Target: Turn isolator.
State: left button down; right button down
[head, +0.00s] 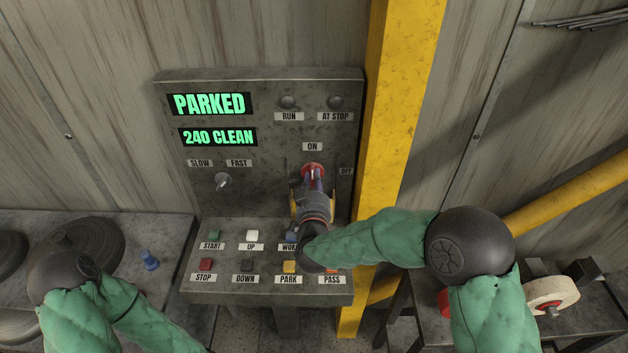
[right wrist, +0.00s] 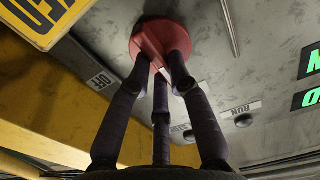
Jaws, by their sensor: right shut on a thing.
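The isolator is a red knob (head: 313,171) on the upright grey control panel (head: 270,110), with an ON label (head: 312,146) above it and an OFF label (head: 346,171) to its right. My right gripper (head: 312,182) is shut on the red knob. In the right wrist view, the dark fingers (right wrist: 163,60) close around the red knob (right wrist: 150,30), with the OFF label (right wrist: 100,80) to the left.
Green displays (head: 210,104) read PARKED and 240 CLEAN. Labelled buttons (head: 252,236) sit on the sloped ledge below; my right arm covers some. A yellow post (head: 398,100) stands just right of the panel. Dark round discs (head: 85,245) lie on the left bench.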

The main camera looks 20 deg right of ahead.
jog(key=shift+f+m+b, duration=0.2)
jog(key=shift+m+b, duration=0.6)
jog(key=shift+b, duration=0.15)
jog(key=m+b, duration=0.4)
jog(key=b, duration=0.1)
jog(key=m+b, duration=0.5)
jog(key=f+m+b, duration=0.1)
jog(key=m+b, duration=0.4)
jog(key=shift+s+d, duration=0.1)
jog(key=shift+d, duration=0.05)
jog(key=shift+m+b, duration=1.15)
jog(key=shift+m, duration=0.05)
jog(key=c, duration=1.1)
grip_release()
jog(key=shift+r, duration=0.1)
jog(key=shift+c, duration=0.2)
